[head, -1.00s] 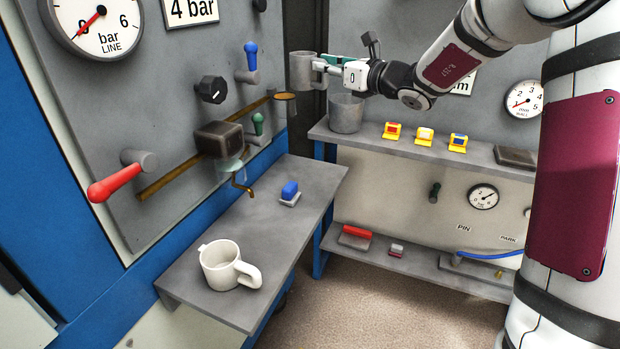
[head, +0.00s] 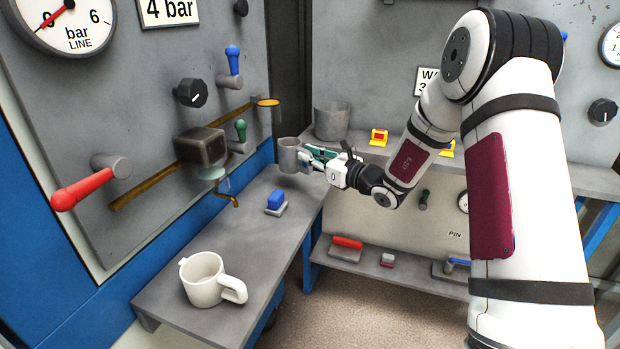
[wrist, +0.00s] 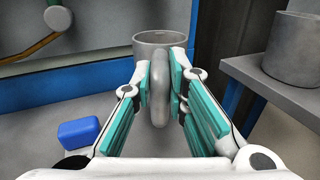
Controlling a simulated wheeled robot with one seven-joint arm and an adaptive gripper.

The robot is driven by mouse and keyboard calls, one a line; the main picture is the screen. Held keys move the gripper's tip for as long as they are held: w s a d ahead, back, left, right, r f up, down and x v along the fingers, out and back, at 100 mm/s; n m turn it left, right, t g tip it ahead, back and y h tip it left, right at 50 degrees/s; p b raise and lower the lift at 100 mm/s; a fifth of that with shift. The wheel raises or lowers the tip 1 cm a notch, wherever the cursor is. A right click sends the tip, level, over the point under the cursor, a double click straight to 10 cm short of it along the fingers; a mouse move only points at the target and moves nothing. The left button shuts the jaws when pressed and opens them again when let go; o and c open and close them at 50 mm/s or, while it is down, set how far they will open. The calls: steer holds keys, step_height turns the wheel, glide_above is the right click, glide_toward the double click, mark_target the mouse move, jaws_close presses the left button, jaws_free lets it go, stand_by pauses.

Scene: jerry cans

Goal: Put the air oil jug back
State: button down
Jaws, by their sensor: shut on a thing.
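A grey jug (head: 288,155) is held upright at the far end of the left bench top (head: 163,300). My gripper (head: 305,158) is shut on the jug's handle from the right side. In the wrist view, the handle (wrist: 160,90) stands between the teal finger pads, with the jug's rim (wrist: 160,38) just beyond. The jug's base is hidden there, and I cannot tell whether it touches the bench. A white jug (head: 203,280) stands on the near part of the same bench. I see no label on either jug.
A blue block on a grey base (head: 276,200) sits mid-bench. A brass pipe (head: 160,183), a green lever (head: 240,130) and a hooked spout (head: 230,200) project over the bench from the left panel. A larger grey pot (head: 331,120) stands on the right shelf. Bare bench lies between the blue block and the white jug.

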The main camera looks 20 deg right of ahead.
steer(key=shift+f+b, duration=0.4)
steer(key=shift+f, duration=2.35)
steer(key=shift+f, duration=0.1)
steer(key=c, duration=1.6)
jaws_free()
steer(key=shift+f, duration=0.1)
